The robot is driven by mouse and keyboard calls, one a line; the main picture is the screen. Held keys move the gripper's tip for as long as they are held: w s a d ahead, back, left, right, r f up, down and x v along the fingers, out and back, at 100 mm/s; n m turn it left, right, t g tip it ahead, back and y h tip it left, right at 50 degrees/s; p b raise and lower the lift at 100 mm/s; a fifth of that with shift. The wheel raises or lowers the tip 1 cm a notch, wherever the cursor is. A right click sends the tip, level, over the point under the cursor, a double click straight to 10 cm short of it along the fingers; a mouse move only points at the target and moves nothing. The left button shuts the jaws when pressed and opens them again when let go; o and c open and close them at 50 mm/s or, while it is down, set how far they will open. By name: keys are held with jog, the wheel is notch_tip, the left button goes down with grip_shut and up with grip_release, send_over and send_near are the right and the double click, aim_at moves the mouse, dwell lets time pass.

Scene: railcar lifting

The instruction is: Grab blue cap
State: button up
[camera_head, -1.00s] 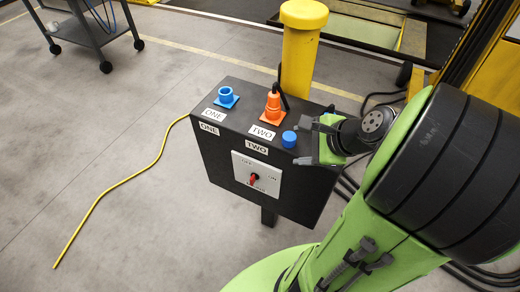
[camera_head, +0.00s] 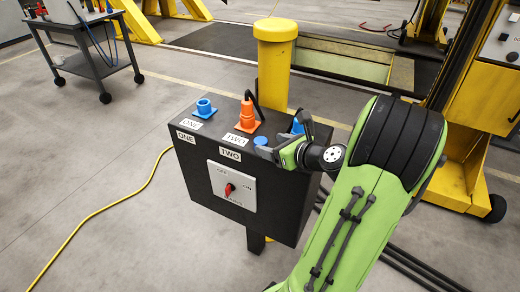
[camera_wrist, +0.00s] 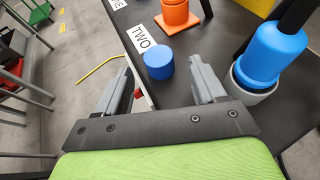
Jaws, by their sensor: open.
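The blue cap (camera_head: 261,141) is a short round cylinder on the black box top, just right of the orange plug. It also shows in the wrist view (camera_wrist: 159,63), beside the TWO label. My gripper (camera_head: 284,143) is open and empty, just right of the cap and close to it. In the wrist view, my two fingers (camera_wrist: 160,84) point toward the cap, which appears between and slightly beyond their tips. I cannot tell whether the fingers touch the box top.
The orange plug (camera_head: 247,117) stands left of the cap, and the blue socket ONE (camera_head: 204,108) is farther left. A larger blue plug (camera_wrist: 268,55) sits in a grey holder right of my fingers. A yellow post (camera_head: 274,67) rises behind the black box (camera_head: 190,168).

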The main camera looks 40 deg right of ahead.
aim_at(262, 142)
jog(key=b+x, duration=0.2)
jog(key=x, duration=0.4)
jog(key=shift+a, duration=0.1)
jog(key=shift+s+r, duration=0.1)
jog(key=shift+r, duration=0.05)
jog(key=c, duration=1)
jog(key=shift+c, duration=0.2)
